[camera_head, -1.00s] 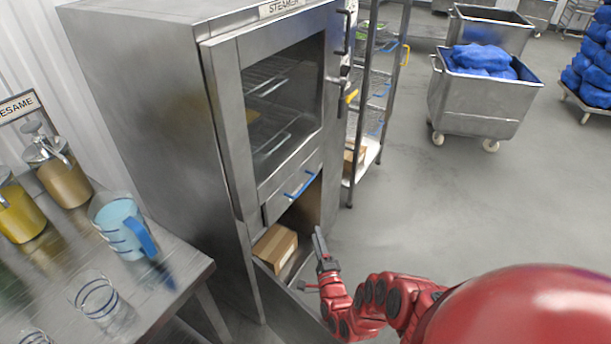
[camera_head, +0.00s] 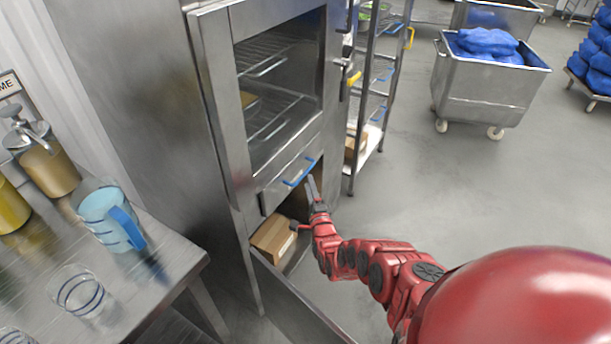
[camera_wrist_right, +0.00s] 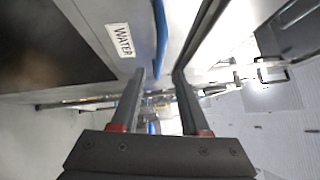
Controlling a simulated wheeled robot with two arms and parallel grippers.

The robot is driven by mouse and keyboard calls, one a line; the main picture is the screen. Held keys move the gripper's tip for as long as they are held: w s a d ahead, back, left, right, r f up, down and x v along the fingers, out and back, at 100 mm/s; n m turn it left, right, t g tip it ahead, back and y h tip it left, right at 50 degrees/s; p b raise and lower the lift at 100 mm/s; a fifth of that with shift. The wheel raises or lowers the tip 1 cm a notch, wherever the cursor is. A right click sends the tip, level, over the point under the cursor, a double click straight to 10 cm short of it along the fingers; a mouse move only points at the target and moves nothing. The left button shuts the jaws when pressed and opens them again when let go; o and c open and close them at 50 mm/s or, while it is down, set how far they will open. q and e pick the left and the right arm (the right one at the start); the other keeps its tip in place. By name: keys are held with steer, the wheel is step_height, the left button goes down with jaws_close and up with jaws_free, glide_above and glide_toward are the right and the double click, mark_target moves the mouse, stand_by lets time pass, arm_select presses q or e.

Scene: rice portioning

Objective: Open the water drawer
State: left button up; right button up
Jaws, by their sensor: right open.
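The water drawer (camera_head: 283,190) is a narrow metal front below the steamer's glass door, with a blue bar handle (camera_head: 299,171). It looks closed. In the right wrist view its WATER label (camera_wrist_right: 120,40) shows, with the blue handle (camera_wrist_right: 160,38) beside it. My right gripper (camera_head: 310,182) is at the handle's right end in the head view. In the wrist view the open fingers (camera_wrist_right: 153,88) point along the drawer front, and the blue handle lies ahead, in line with the gap between them. I cannot tell whether they touch it. My left gripper is not in view.
Below the drawer is an open compartment with a cardboard box (camera_head: 273,237) and a lowered door panel (camera_head: 295,305). A metal table (camera_head: 165,285) with a blue jug (camera_head: 105,218) stands at left. A wire rack (camera_head: 372,125) is behind.

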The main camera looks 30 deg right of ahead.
mark_target(306, 172)
steer(key=b+x, duration=0.1)
steer(key=x, duration=0.1)
steer(key=b+x, duration=0.1)
steer(key=x, duration=0.2)
steer(key=shift+w+a+f, duration=0.1)
steer(key=shift+w+f, duration=0.05)
steer(key=shift+f, duration=0.05)
steer(key=shift+w+r+b, duration=0.2)
steer(key=shift+w+b, duration=0.05)
steer(key=shift+b, duration=0.1)
steer(key=shift+c, duration=0.2)
jaws_close()
stand_by(0.9)
